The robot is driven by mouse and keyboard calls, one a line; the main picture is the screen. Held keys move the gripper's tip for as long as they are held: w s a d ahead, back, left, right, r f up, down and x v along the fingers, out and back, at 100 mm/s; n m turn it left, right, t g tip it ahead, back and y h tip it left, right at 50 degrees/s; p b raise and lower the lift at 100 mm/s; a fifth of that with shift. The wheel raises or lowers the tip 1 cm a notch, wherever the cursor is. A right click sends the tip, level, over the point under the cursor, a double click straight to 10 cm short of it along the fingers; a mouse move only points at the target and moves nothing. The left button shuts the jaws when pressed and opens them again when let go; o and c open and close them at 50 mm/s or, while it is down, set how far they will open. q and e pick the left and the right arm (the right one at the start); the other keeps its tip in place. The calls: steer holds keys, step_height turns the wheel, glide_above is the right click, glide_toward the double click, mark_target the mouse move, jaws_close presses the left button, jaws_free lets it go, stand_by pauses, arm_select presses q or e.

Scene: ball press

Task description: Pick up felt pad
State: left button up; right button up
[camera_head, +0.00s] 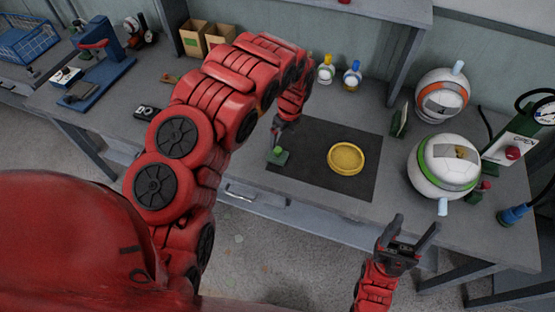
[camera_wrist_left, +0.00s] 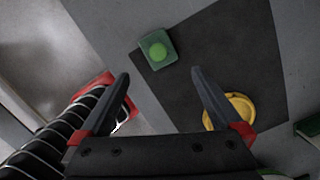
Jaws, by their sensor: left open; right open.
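A small dark green square piece with a lighter green round top (camera_head: 281,158) lies at the left edge of the black mat (camera_head: 316,184); it looks like the felt pad, though its material is unclear. In the left wrist view the green piece (camera_wrist_left: 169,39) appears beyond the gap between my fingers. My left gripper (camera_head: 276,143) is open above it, and the left wrist view shows the two fingers (camera_wrist_left: 160,75) spread and empty. My right gripper (camera_head: 416,223) is open and empty off the table's front edge.
A yellow round dish (camera_head: 346,158) lies on the mat to the right of the green piece. Two ball-shaped devices (camera_head: 441,95) (camera_head: 440,170) and a gauge panel stand at the right. Small bottles (camera_head: 326,69) stand behind, and a blue press (camera_head: 103,70) at the left.

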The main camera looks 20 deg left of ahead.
mark_target(278, 150)
arm_select(q)
steer(key=f, duration=0.1)
steer(key=f+p, duration=0.1)
steer(key=f, duration=0.3)
steer(key=shift+w+a+p, duration=0.2)
steer(key=shift+a+p, duration=0.1)
steer(key=shift+a+f+p, duration=0.15)
steer(key=shift+f+p, duration=0.25)
steer(key=f, duration=0.1)
steer(key=a+f+p, duration=0.1)
steer(key=f, duration=0.1)
steer(key=shift+w+f+p, duration=0.15)
steer(key=shift+p, duration=0.15)
steer(key=shift+a+f, duration=0.1)
steer(key=shift+f, duration=0.5)
steer(key=c, duration=1.1)
steer(key=shift+o, duration=0.2)
